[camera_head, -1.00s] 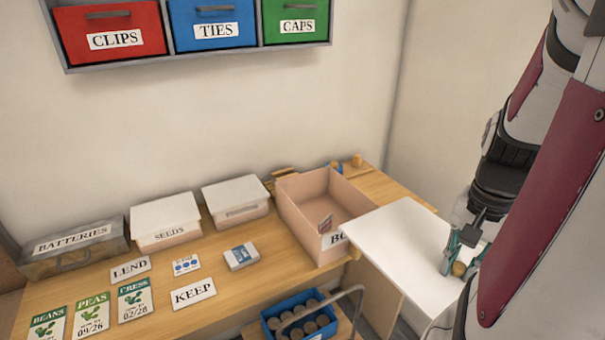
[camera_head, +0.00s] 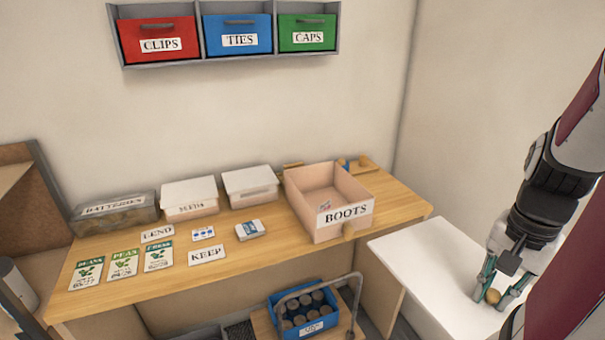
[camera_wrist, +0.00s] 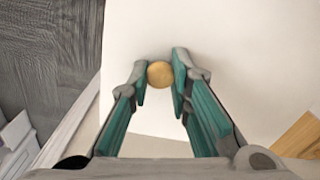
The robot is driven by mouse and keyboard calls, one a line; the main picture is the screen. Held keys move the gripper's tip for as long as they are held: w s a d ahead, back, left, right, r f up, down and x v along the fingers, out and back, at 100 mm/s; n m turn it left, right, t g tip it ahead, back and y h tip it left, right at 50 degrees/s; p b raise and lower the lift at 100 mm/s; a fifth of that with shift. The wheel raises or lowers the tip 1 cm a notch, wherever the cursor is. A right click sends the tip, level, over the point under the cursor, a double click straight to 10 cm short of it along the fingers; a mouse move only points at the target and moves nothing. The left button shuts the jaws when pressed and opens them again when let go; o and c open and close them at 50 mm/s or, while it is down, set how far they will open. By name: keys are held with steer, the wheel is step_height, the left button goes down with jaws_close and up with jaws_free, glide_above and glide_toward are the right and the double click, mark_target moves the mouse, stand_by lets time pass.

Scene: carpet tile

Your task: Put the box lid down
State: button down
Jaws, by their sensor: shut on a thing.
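The box lid (camera_head: 425,262) is a large flat white panel with a round tan knob (camera_head: 493,297). It is at the right, in front of the bench's right end. My gripper (camera_head: 497,291) is shut on the knob from above; in the wrist view the fingers (camera_wrist: 160,76) stand either side of it, with the white lid (camera_wrist: 235,40) beneath. What is under the lid is hidden.
On the wooden bench (camera_head: 240,257) stand the BATTERIES box (camera_head: 115,217) and two white-lidded boxes (camera_head: 190,194) (camera_head: 250,182). Cards, seed packets and a small carton (camera_head: 250,230) lie in front. A blue crate (camera_head: 300,330) of round items is below. Bare bench shows right of the BOOTS box.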

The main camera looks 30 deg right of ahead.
steer(key=w+a+f+n, duration=0.4)
steer(key=w+a, duration=0.4)
steer(key=w, duration=0.4)
steer(key=w+a+f+n, duration=0.5)
steer(key=w+a, duration=0.4)
steer(key=w, duration=0.4)
steer(key=w+a+f+n, duration=0.4)
steer(key=w+a+n, duration=0.2)
steer(key=w, duration=0.6)
steer(key=shift+w+a+f+n, duration=0.2)
steer(key=shift+a+n, duration=0.1)
steer(key=shift+a, duration=0.95)
